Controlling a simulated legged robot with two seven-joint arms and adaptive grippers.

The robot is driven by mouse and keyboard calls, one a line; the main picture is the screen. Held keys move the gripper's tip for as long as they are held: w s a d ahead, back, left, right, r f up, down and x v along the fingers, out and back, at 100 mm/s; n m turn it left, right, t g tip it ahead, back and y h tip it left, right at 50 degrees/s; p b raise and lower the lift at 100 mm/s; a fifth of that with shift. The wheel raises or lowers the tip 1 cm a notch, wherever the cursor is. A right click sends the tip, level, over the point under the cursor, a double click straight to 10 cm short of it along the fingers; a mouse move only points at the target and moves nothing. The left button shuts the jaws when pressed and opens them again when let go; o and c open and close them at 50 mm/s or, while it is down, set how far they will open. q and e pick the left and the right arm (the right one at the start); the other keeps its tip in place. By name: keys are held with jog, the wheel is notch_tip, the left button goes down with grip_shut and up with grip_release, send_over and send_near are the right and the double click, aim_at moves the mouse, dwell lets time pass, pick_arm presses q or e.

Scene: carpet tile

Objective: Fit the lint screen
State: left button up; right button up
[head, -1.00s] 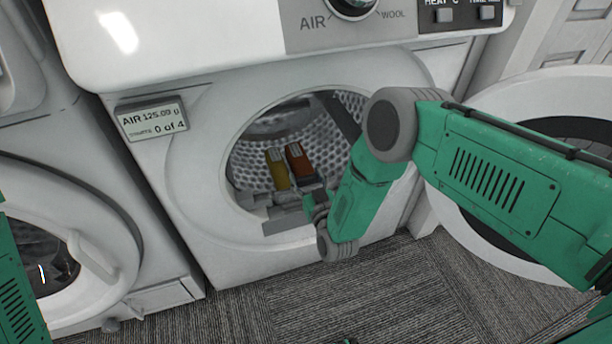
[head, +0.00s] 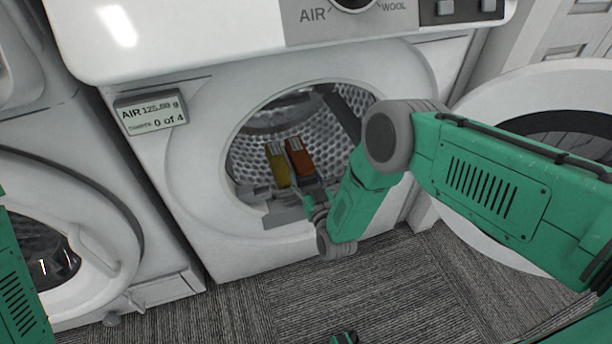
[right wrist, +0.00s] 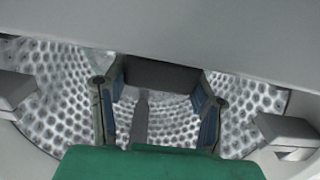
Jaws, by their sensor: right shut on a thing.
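My right gripper (head: 314,203) is at the lower front of the open dryer drum (head: 245,150), seen partly from behind in the head view. In the right wrist view its two blue-padded fingers (right wrist: 158,108) are shut on a dark grey piece (right wrist: 165,76), which looks like the lint screen; the drum's perforated wall shows behind it. A grey housing (head: 285,213) sits at the bottom rim of the opening, right by the gripper. I cannot tell whether the held piece is inside it. Only part of my left arm shows at the left edge, and its gripper is not visible.
A yellow block (head: 279,166) and an orange-red block (head: 300,158) stand behind the housing, at the drum. The round door (head: 480,225) hangs open at the right. A small display (head: 152,112) is on the dryer front. Another machine (head: 75,230) stands at the left.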

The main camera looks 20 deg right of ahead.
jog(key=shift+f, duration=0.85)
jog(key=o, duration=1.6)
jog(key=shift+o, duration=0.2)
jog(key=s, duration=1.2)
jog(key=shift+d, duration=0.2)
